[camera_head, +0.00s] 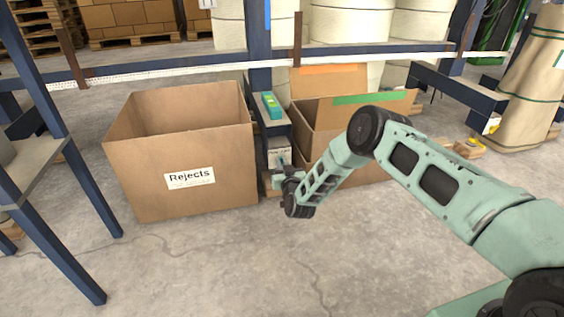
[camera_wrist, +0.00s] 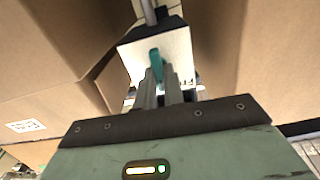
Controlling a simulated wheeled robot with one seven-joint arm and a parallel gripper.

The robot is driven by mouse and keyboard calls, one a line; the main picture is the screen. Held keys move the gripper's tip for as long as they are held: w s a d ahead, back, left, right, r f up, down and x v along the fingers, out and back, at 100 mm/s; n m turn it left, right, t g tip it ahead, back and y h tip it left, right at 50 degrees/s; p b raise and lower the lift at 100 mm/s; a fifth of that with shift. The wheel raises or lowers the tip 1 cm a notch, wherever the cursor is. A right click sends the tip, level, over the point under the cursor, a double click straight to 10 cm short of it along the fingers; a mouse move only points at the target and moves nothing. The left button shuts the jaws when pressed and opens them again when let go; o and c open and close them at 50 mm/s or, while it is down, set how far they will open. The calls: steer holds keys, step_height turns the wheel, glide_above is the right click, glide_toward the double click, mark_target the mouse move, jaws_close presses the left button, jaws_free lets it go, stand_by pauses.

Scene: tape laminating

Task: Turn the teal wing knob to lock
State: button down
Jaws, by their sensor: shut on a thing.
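The teal wing knob (camera_wrist: 157,62) shows in the wrist view on the face of a white plate (camera_wrist: 130,62). Its lower part lies between the fingers of my gripper (camera_wrist: 159,80), which is shut on it. The knob looks upright in that view, with a slight tilt. In the head view my gripper (camera_head: 279,170) reaches the front of a narrow white unit (camera_head: 279,157) between two cardboard boxes. The knob is too small to make out clearly there.
A cardboard box labelled Rejects (camera_head: 180,170) stands close on the left. An open cardboard box (camera_head: 320,118) with orange and green strips stands close on the right. A teal object (camera_head: 271,105) rests on top of the narrow unit. The concrete floor in front is clear.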

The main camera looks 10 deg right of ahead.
steer(key=m, duration=0.2)
steer(key=m+p, duration=0.1)
steer(key=m, duration=0.2)
steer(key=m+p, duration=0.1)
steer(key=m, duration=0.2)
steer(key=shift+s+d+f, duration=0.1)
steer(key=shift+d+f, duration=0.05)
steer(key=shift+f, duration=0.1)
steer(key=shift+m, duration=0.4)
steer(key=c, duration=1.5)
jaws_free()
steer(key=shift+r, duration=0.1)
